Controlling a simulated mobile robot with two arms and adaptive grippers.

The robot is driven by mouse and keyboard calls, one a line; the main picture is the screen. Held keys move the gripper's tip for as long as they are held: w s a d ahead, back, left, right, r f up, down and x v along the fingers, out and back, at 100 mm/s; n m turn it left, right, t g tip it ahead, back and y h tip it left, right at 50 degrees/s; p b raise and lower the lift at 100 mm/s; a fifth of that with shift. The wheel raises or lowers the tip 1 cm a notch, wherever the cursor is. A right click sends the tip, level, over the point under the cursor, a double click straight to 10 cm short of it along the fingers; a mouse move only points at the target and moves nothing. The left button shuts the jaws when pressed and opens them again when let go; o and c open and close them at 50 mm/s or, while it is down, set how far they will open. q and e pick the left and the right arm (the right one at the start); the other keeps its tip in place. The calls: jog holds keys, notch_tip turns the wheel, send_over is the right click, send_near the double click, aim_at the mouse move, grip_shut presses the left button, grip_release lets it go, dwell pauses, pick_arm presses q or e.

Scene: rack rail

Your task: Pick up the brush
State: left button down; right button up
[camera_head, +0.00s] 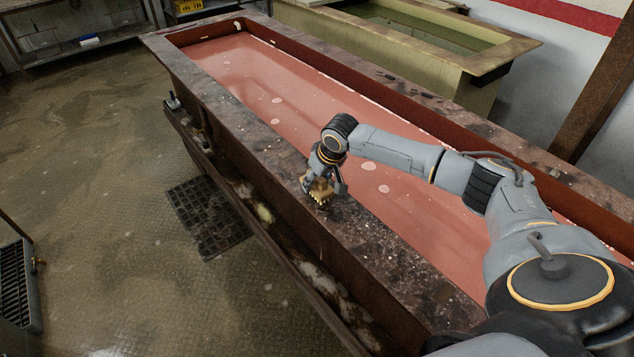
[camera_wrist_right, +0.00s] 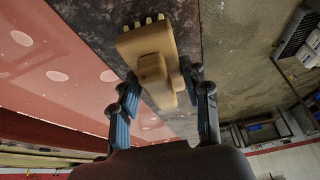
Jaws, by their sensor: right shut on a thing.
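The brush is a small tan block with a stubby handle and a row of pale bristle tufts along one end. In the head view the brush (camera_head: 319,193) is at the near rim of the long tank. My right gripper (camera_head: 325,182) is above that rim with its fingers pointing down at the brush. In the right wrist view the brush (camera_wrist_right: 153,58) sits between the fingers of the right gripper (camera_wrist_right: 162,88), which are shut on its handle part. I cannot tell whether the brush touches the rim. My left gripper is not in view.
The long tank (camera_head: 240,112) holds reddish liquid and has a dark, stained rim. A yellowish tank (camera_head: 425,45) stands behind it. A black mat (camera_head: 208,215) lies on the wet floor at the left. A dark slatted rack (camera_head: 18,288) stands at the left edge.

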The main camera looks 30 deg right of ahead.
aim_at(321, 193)
jog(key=shift+w+r+b, duration=0.1)
jog(key=shift+r+b, duration=0.25)
jog(key=shift+r, duration=0.25)
jog(key=v, duration=0.2)
jog(key=b+v, duration=0.1)
jog(key=v, duration=0.2)
jog(key=s+a+b+v, duration=0.1)
jog(key=v, duration=0.1)
jog(key=shift+s+a, duration=0.1)
jog(key=shift+s, duration=0.05)
jog(key=s+a+r+b, duration=0.2)
jog(key=s+r, duration=0.3)
jog(key=s, duration=0.4)
jog(key=shift+s+a+r, duration=0.15)
jog(key=shift+s+a, duration=0.15)
jog(key=shift+a, duration=0.25)
